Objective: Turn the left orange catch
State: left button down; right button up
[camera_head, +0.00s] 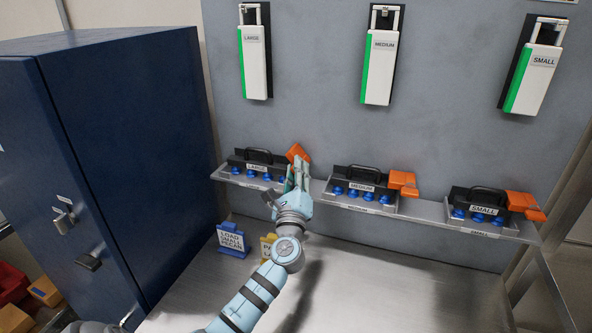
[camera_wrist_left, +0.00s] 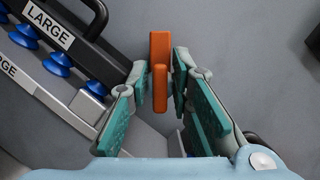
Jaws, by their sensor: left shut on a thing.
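The left orange catch (camera_head: 297,152) is at the right end of the black tray labelled LARGE (camera_head: 237,160) on the shelf. It sits tilted in the head view. My left gripper (camera_head: 300,170) reaches up to it and hides its lower part. In the left wrist view the catch (camera_wrist_left: 160,48) stands between the fingertips of my left gripper (camera_wrist_left: 160,70), which is shut on it. My right gripper is not in view.
Trays labelled MEDIUM (camera_head: 348,174) and SMALL (camera_head: 471,196), each with an orange catch, stand farther right on the shelf (camera_head: 425,211). A blue sign (camera_head: 232,241) and a partly hidden yellow sign (camera_head: 268,249) stand below. A blue cabinet (camera_head: 130,140) is at left.

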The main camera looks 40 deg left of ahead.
pick_arm(q)
jog(key=n+g, duration=0.1)
jog(key=n, duration=0.1)
jog(key=n+g+p, duration=0.1)
jog(key=n, duration=0.2)
jog(key=shift+n+y, duration=0.3)
jog(key=n+g+p, duration=0.2)
jog(key=n, duration=0.2)
jog(key=shift+f+n+p, duration=0.15)
jog(key=shift+n+p, duration=0.5)
jog(key=shift+n, duration=0.05)
jog(key=c, duration=1.7)
grip_release()
jog(key=v, duration=1.2)
jog(key=shift+s+r, duration=0.15)
jog(key=shift+r, duration=0.2)
